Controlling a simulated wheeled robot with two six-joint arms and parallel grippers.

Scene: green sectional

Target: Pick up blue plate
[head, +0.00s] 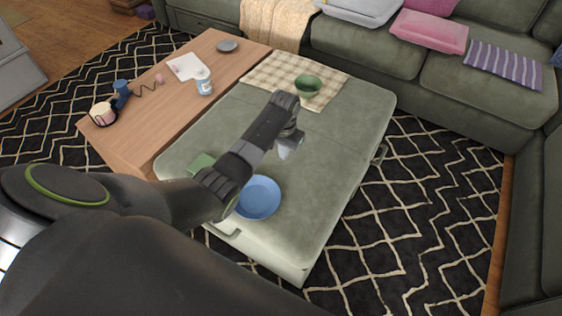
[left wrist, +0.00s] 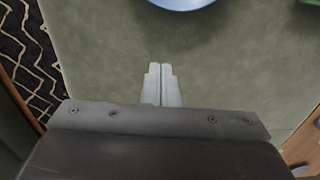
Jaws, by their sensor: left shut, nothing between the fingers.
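The blue plate (head: 259,199) lies on the green ottoman (head: 330,190), near its front edge, partly hidden by my left arm in the head view. Its rim also shows at the top edge of the left wrist view (left wrist: 182,4). My left gripper (head: 285,153) is over the ottoman, beyond the plate and to its right in the head view. Its two fingers (left wrist: 162,72) are shut together with nothing between them, and they are apart from the plate. My right gripper is not in view.
A green bowl (head: 307,86) sits on a checkered cloth (head: 262,78) at the ottoman's far end. A small green item (head: 201,162) lies left of the plate. A wooden table (head: 150,130) with a white bottle (head: 203,82) adjoins on the left. The ottoman's right side is clear.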

